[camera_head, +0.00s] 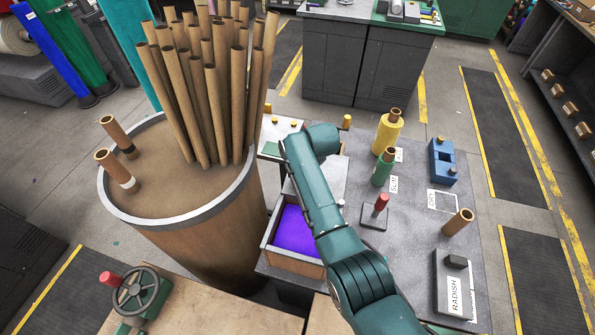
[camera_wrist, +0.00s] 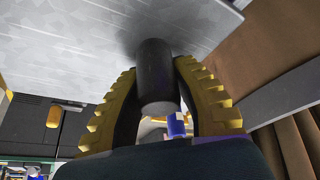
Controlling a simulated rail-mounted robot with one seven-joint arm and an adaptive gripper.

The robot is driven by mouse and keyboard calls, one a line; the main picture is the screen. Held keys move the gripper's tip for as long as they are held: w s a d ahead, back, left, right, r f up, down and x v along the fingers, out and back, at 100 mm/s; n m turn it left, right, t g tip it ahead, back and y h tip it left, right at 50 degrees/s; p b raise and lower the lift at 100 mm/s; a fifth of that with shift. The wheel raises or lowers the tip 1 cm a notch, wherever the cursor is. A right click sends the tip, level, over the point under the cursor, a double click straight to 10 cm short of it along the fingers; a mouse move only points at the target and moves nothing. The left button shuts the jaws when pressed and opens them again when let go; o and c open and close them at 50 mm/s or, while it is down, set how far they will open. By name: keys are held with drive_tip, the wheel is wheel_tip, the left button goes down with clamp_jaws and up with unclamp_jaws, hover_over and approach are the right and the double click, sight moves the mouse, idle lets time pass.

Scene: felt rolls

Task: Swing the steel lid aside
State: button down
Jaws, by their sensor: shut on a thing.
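The steel lid (camera_wrist: 75,40) is a flat grey plate across the upper left of the wrist view. A dark round knob (camera_wrist: 155,82) stands out from it. My gripper (camera_wrist: 157,75) has its two yellow ridged fingers shut on the knob, one on each side. In the head view a pale steel plate (camera_head: 303,188), seemingly the lid, lies behind the wooden box (camera_head: 294,262), partly covered by my arm. Purple material (camera_head: 297,230) shows in the box's open part. My arm hides the knob and the fingers in the head view.
A large drum (camera_head: 185,225) with several upright cardboard tubes (camera_head: 215,90) stands close on the left. On the bench (camera_head: 425,240) to the right are a yellow spool (camera_head: 387,134), a green spool (camera_head: 382,170), a red-topped peg (camera_head: 380,205) and a blue block (camera_head: 442,160).

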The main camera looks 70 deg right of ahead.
drive_tip(key=shift+s+d, duration=0.1)
drive_tip(key=shift+s, duration=0.05)
drive_tip(key=c, duration=0.7)
unclamp_jaws()
drive_tip(key=shift+s, duration=0.2)
drive_tip(key=shift+c, duration=0.2)
drive_tip(key=shift+w, duration=0.1)
drive_tip(key=shift+r, duration=0.45)
drive_tip(key=v, duration=1.1)
